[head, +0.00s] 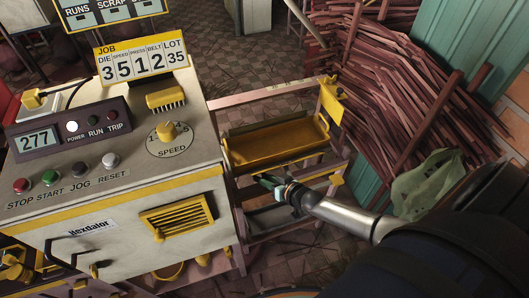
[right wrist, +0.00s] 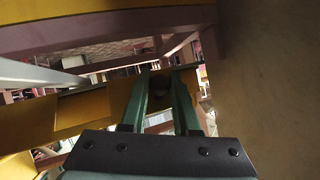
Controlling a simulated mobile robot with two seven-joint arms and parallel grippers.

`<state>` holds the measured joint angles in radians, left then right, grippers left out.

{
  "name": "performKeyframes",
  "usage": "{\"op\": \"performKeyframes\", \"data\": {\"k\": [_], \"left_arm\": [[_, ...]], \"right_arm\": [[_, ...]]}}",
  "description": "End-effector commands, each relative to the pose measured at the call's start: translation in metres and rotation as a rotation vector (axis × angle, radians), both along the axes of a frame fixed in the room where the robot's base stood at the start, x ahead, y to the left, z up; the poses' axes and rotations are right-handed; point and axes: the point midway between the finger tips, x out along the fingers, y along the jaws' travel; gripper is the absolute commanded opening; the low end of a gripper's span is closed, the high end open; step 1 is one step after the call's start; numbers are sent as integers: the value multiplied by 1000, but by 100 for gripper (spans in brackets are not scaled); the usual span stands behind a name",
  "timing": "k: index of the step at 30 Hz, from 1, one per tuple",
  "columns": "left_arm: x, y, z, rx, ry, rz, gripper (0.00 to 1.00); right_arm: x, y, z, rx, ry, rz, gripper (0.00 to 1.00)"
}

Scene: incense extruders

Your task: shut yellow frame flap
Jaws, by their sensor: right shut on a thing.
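A pink-brown frame (head: 262,95) stands beside the machine in the head view. A yellow tray-like panel (head: 275,140) lies across it, and a small yellow plate (head: 331,103) sits at its upper right corner. I cannot tell which of these is the flap. My right gripper (head: 266,181) is just below the panel's front edge, at the frame's lower rails. In the right wrist view its green fingers (right wrist: 161,84) close in on a small dark rounded part (right wrist: 160,86); what it belongs to is unclear. My left gripper is out of view.
The white machine (head: 120,165) with buttons and a yellow speed knob (head: 167,131) stands close on the left. A large heap of reddish sticks (head: 400,95) and a green bag (head: 428,183) lie to the right. Brick-patterned floor (head: 240,65) is open behind the frame.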

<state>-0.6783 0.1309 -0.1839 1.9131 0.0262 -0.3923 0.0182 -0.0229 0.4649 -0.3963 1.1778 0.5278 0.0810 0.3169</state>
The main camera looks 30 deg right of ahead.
Motion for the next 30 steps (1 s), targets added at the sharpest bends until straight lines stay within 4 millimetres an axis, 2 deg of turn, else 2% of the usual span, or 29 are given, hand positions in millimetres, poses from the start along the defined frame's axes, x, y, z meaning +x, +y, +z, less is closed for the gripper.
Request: {"op": "performKeyframes", "data": {"k": [1,7,18,30], "left_arm": [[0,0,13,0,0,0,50],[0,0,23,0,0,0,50],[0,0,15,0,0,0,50],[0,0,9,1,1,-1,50]], "right_arm": [[2,-1,10,7,44,3,0],[8,-2,14,50,226,4,0],[18,-5,20,124,513,1,0],[23,-5,24,160,663,1,0]]}}
